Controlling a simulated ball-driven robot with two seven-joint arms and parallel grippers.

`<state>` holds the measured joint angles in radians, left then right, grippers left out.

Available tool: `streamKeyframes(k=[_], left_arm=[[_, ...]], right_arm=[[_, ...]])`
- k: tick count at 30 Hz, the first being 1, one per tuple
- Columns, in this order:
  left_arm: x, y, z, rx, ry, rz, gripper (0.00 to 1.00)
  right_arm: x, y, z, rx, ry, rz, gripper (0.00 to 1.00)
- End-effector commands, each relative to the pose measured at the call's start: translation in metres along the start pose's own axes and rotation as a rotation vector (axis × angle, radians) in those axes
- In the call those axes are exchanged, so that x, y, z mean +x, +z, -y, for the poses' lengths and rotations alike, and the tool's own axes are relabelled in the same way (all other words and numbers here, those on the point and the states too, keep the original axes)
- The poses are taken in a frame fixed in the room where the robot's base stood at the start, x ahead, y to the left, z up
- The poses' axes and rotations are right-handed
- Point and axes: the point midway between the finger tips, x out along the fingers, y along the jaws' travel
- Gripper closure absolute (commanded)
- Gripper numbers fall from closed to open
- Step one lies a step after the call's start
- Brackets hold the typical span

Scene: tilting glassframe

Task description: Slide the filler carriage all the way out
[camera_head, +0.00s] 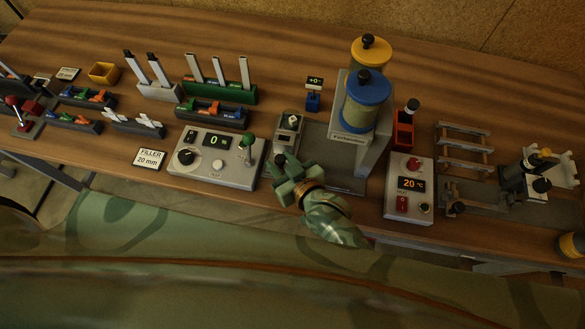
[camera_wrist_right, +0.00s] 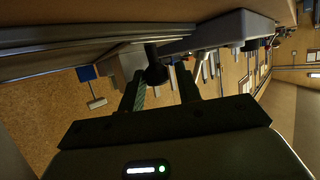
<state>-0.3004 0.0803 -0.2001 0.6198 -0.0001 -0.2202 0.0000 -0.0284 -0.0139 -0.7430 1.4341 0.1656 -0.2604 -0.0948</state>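A small grey block (camera_head: 287,128), which looks like the filler carriage, sits left of the grey hopper stand (camera_head: 375,150). My right gripper (camera_head: 286,162) is at the near end of this block and hides its front. In the right wrist view, the two fingers (camera_wrist_right: 159,90) are apart, with a dark round knob (camera_wrist_right: 156,72) showing between their tips. I cannot tell whether the fingers touch the knob. My left gripper is not in view.
A grey control box (camera_head: 213,160) with a green lever stands close on the left. A blue-lidded canister (camera_head: 367,100) and a yellow-lidded one rise above the stand. A heater box (camera_head: 409,190) reading 20 stands right. The table's front edge is close.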

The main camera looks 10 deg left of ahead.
Motion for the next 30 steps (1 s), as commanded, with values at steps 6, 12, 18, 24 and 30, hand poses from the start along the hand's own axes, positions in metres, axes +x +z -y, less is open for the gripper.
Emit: streamKeyframes(k=[6,12,18,24,30], left_arm=[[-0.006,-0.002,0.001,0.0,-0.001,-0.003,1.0],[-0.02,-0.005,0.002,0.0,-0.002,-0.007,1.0],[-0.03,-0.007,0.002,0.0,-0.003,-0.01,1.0],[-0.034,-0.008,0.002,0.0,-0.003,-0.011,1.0],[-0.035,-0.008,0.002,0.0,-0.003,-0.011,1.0]], right_arm=[[-0.016,-0.001,-0.001,0.0,0.001,0.001,0.66],[-0.066,-0.002,0.0,-0.002,0.0,0.002,0.66],[-0.119,-0.001,0.001,-0.001,-0.001,0.003,0.66],[-0.152,-0.001,0.001,0.0,-0.001,0.002,0.66],[-0.162,0.0,0.001,0.0,-0.001,0.001,0.66]])
